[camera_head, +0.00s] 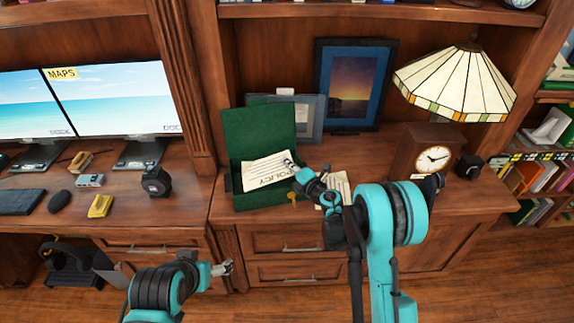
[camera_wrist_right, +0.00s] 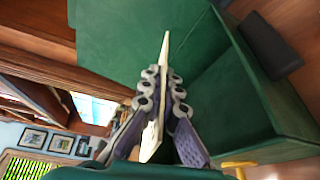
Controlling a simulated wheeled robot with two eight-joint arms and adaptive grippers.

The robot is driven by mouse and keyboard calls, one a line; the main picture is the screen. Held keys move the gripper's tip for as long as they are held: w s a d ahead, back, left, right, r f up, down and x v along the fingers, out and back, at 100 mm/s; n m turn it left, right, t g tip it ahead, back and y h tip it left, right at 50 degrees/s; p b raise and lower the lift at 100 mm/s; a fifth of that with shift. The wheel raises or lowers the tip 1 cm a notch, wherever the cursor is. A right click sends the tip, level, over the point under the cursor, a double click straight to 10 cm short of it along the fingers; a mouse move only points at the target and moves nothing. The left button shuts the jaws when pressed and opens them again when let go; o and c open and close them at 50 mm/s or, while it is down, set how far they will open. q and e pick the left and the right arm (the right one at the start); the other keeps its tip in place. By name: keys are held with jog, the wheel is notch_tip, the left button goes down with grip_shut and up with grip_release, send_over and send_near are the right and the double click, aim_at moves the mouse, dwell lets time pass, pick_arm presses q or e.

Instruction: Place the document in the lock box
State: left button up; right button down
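A cream document marked POLICY (camera_head: 266,171) is in the opening of the green lock box (camera_head: 234,200), in front of its raised lid (camera_head: 258,132). My right gripper (camera_head: 292,167) is shut on the document's right end. In the right wrist view the gripper (camera_wrist_right: 162,92) pinches the document (camera_wrist_right: 165,55), seen edge-on, with the green box (camera_wrist_right: 225,90) around it. I cannot tell whether the document touches the box floor. A yellow key (camera_head: 293,197) is at the box front. My left gripper (camera_head: 222,268) is low in front of the drawers; its fingers are too small to judge.
A second paper (camera_head: 338,188) lies right of the box, partly behind my right arm. Picture frames (camera_head: 352,84) stand behind. A clock (camera_head: 432,158) and a stained-glass lamp (camera_head: 456,85) stand at right. Monitors (camera_head: 112,98) and a tape measure (camera_head: 156,181) are on the left desk.

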jog(key=shift+f+b, duration=0.45)
jog(key=c, duration=1.7)
grip_release()
jog(key=shift+r, duration=0.1)
